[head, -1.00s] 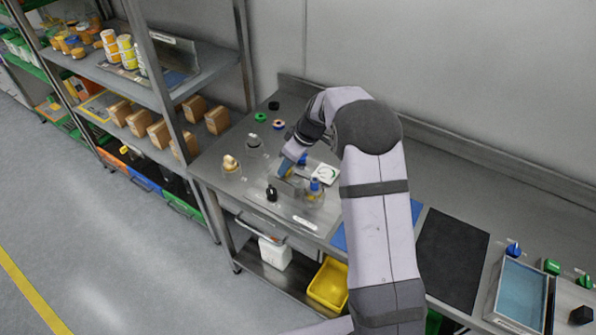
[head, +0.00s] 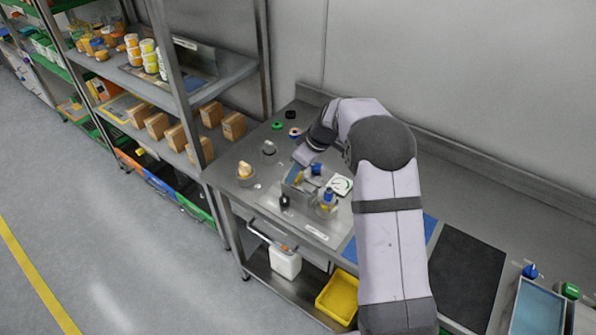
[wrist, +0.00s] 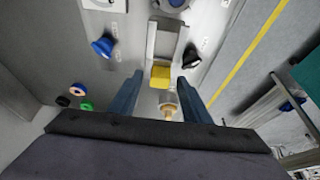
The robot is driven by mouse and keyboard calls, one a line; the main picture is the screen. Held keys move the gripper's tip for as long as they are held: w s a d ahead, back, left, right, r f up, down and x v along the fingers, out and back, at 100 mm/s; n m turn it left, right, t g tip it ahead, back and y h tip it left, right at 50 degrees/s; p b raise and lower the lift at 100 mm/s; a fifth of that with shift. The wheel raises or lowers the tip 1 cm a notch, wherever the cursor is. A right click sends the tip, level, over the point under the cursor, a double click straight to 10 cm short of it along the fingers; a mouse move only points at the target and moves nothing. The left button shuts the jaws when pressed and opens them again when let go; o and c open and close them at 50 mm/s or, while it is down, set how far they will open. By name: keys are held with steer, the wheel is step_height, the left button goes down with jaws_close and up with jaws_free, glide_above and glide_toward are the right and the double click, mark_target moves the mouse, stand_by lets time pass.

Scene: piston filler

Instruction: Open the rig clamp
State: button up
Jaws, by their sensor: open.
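The rig (head: 315,229) is a grey plate on the bench, bearing several knobs and a white dial (head: 340,185). What looks like the clamp is a grey metal bracket (wrist: 163,38) with a yellow block (wrist: 161,76) at its near end, in the wrist view. My gripper (wrist: 158,78) is open, with its two blue fingers on either side of the yellow block and a gap to each side. In the head view my gripper (head: 294,174) is low over the rig, and its fingers partly hide the clamp. I cannot tell the fingers' exact height over it.
Beside the clamp are a blue knob (wrist: 102,46) and a black knob (wrist: 190,58). A cream-topped knob (head: 245,171) stands left of the rig. Green and black rings (head: 278,125) lie behind. A shelf rack (head: 185,110) rises at left. Blue and black mats lie to the right.

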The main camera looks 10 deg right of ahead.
steer(key=b+v, duration=0.2)
steer(key=v, duration=0.4)
steer(key=shift+r, duration=0.35)
steer(key=shift+s+d, duration=0.1)
steer(key=shift+s, duration=0.1)
steer(key=s+f+m+g+h, duration=0.1)
steer(key=s+f+m, duration=0.2)
steer(key=s, duration=1.3)
steer(key=s+d+f+m+g+h, duration=0.1)
steer(key=s+m, duration=0.5)
steer(key=s, duration=1)
step_height(320, 180, down, 2)
steer(key=shift+s+f+g+h, duration=0.15)
steer(key=shift+s+g+h, duration=0.2)
steer(key=shift+g+h, duration=0.25)
